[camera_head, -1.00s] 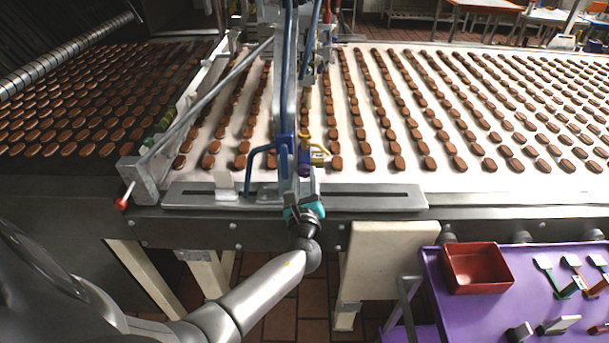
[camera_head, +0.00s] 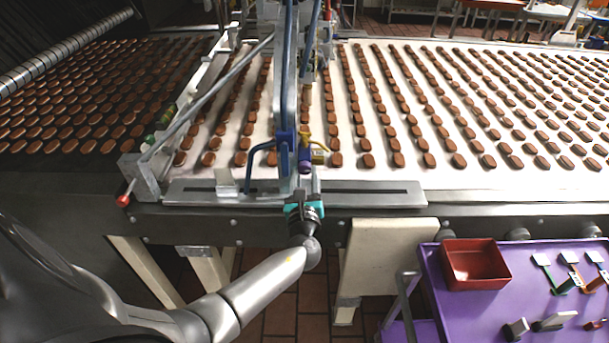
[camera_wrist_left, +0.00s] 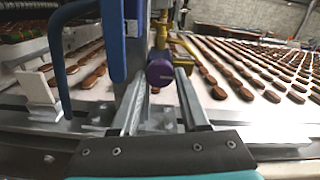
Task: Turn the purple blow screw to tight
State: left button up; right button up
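The purple blow screw (camera_head: 304,167) is a small round knob at the lower end of the upright dispensing frame, beside blue and yellow handles. In the left wrist view the purple knob (camera_wrist_left: 160,72) lies between the tips of my two gripper fingers, with a narrow gap visible on each side. My left gripper (camera_head: 306,184) reaches up from below, close to the knob; it also shows in the left wrist view (camera_wrist_left: 160,88) with its fingers apart. I cannot tell exactly how deep the knob sits between them. My right gripper is out of view.
A blue handle (camera_head: 262,160) stands left of the knob and a yellow handle (camera_head: 318,148) right. A slotted metal rail (camera_head: 375,193) runs below. The conveyor (camera_head: 440,175) carries rows of brown biscuits. A purple cart (camera_head: 450,320) with a red tray (camera_head: 475,265) stands at lower right.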

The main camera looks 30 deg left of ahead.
pick_arm(q)
jog(key=o, duration=0.4)
jog(key=v, duration=1.5)
jog(key=shift+s+d, duration=0.1)
jog(key=shift+d, duration=0.05)
jog(key=shift+f, duration=0.1)
jog(key=s+f+n+g+h+b, duration=0.2)
jog(key=s+f+n+g, duration=0.15)
jog(key=f, duration=0.75)
jog(key=s+f+n+g+h+b, duration=0.1)
jog(key=s+f+n+g+b, duration=0.2)
jog(key=f, duration=0.7)
jog(key=s+f+n+g+h+b, duration=0.15)
jog(key=s+f, duration=0.25)
jog(key=f, duration=0.7)
jog(key=s+d+f+n+g+h+b, duration=0.1)
jog(key=s+f+n+g+b, duration=0.1)
jog(key=s+f+n, duration=0.3)
jog(key=s+d+f+n+g+h+b, duration=0.2)
jog(key=s+f+n, duration=0.4)
jog(key=s+f, duration=0.3)
jog(key=s+d+f+n+g+h+b, duration=0.1)
jog(key=s+f+n+b, duration=0.3)
jog(key=s, duration=0.6)
jog(key=shift+d+f+n+g+h, duration=0.2)
jog(key=shift+f+n+g, duration=0.15)
jog(key=shift+f+n, duration=0.35)
jog(key=shift+d+f+n+g+h, duration=0.15)
jog(key=shift+f+n+g, duration=0.25)
jog(key=shift+f, duration=0.55)
